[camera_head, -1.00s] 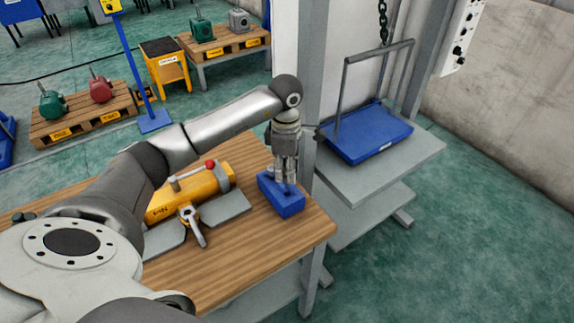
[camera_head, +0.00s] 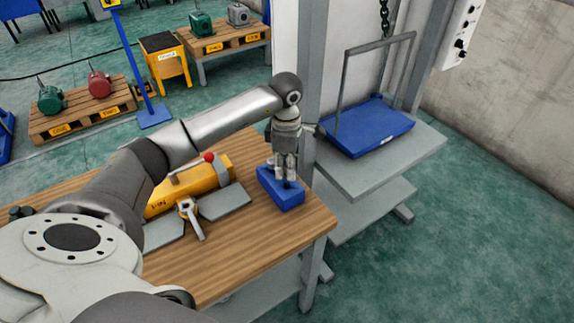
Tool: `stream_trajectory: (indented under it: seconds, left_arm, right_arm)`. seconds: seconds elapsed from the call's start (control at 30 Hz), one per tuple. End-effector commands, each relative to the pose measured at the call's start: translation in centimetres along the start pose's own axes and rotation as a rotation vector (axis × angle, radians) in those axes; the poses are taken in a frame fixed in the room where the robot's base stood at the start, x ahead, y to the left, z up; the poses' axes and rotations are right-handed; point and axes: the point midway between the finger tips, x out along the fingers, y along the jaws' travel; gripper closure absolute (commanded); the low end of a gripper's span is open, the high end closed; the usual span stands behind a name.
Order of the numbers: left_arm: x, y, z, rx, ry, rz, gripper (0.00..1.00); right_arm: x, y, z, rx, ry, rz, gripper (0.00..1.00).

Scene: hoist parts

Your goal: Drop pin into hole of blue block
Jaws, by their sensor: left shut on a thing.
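The blue block (camera_head: 285,200) sits on the right part of the wooden table. My left gripper (camera_head: 284,177) points straight down over the block, its fingertips at the block's top. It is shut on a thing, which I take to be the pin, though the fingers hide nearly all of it. The block's hole is also hidden by the fingers, so I cannot tell whether the pin is in it. My right gripper is not in view.
A yellow cylindrical hoist part (camera_head: 190,186) with a red knob and grey plates lies left of the block on the wooden table (camera_head: 262,245). A blue tray with a tall metal frame (camera_head: 368,130) stands on a grey stand to the right. The table's front right is clear.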

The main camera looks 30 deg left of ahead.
Motion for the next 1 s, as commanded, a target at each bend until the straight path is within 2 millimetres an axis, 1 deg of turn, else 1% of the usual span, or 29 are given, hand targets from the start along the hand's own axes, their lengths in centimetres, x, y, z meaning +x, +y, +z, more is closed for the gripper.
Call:
stream_trajectory:
  seconds: [0.3,1.0]
  left_arm:
    - [1.0,0.1,0.0,-0.001,-0.001,0.001,1.0]
    - [3.1,0.1,-0.1,0.0,0.0,0.0,1.0]
  right_arm:
    - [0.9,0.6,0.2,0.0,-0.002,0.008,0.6]
    - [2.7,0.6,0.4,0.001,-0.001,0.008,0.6]
